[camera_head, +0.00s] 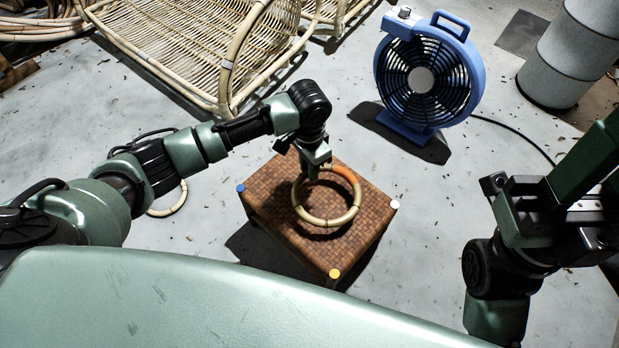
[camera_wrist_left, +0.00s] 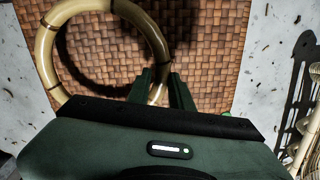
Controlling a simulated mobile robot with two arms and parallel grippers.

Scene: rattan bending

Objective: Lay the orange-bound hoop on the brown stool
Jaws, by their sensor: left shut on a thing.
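The hoop (camera_head: 325,222) is a pale rattan ring with dark joints and an orange binding at its upper right. My left gripper (camera_head: 311,172) is shut on its far side, beside the binding. The brown stool (camera_head: 270,190) has a woven square top with blue, white and yellow corner caps. The hoop is over this top, and its offset shadow suggests a small gap. In the left wrist view the hoop (camera_wrist_left: 46,55) runs between my fingers (camera_wrist_left: 160,92) above the stool's weave (camera_wrist_left: 215,60). The orange binding is not visible there.
A blue fan (camera_head: 422,80) stands behind the stool to the right, its cable on the floor. A rattan chair frame (camera_head: 190,50) is at the back left. Another hoop (camera_head: 168,210) lies on the floor, partly behind my left arm. A grey cylinder (camera_head: 570,55) stands at the far right.

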